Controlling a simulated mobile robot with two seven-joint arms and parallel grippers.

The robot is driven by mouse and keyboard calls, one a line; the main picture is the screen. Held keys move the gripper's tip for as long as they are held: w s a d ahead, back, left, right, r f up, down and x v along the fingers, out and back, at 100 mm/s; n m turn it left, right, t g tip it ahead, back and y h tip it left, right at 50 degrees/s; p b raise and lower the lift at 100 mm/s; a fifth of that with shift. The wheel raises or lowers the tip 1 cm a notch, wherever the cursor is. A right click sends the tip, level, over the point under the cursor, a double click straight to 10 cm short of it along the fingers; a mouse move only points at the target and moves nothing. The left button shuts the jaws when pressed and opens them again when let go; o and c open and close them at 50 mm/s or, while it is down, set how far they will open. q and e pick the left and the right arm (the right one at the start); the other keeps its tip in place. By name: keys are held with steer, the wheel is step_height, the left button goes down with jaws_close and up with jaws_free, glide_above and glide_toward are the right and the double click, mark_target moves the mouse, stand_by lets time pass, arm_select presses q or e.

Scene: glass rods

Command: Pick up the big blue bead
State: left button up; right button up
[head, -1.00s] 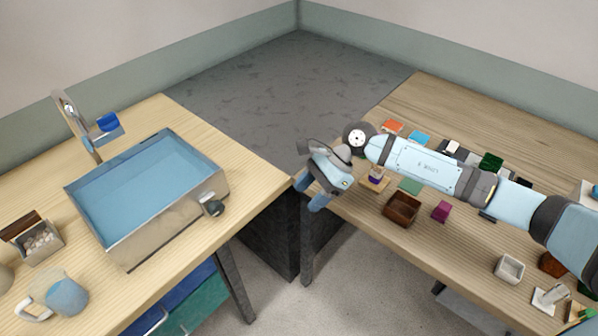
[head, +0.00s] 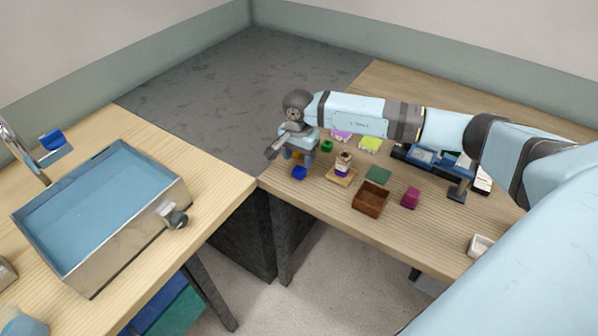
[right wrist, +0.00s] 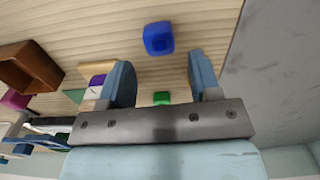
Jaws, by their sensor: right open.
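The big blue bead (head: 299,173) lies on the right-hand table near its left corner. In the right wrist view the blue bead (right wrist: 158,38) is a rounded block with a darker middle, lying beyond the fingertips. My right gripper (head: 298,157) is over the table just behind the bead in the head view. In the right wrist view its two fingers (right wrist: 162,68) are spread apart, with nothing between the tips. The bead lines up with the gap between them. My left gripper is not in view.
A green bead (head: 327,146) lies close by on the right. A small stand with stacked beads (head: 342,178), a brown open box (head: 371,199) and a magenta block (head: 411,197) are further right. The table's left edge is close to the blue bead.

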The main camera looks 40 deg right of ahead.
mark_target(298, 169)
steer(key=f, duration=0.3)
steer(key=f+p, duration=0.1)
steer(key=f, duration=0.1)
steer(key=shift+w+f, duration=0.15)
steer(key=shift+w, duration=0.1)
steer(key=c, duration=0.8)
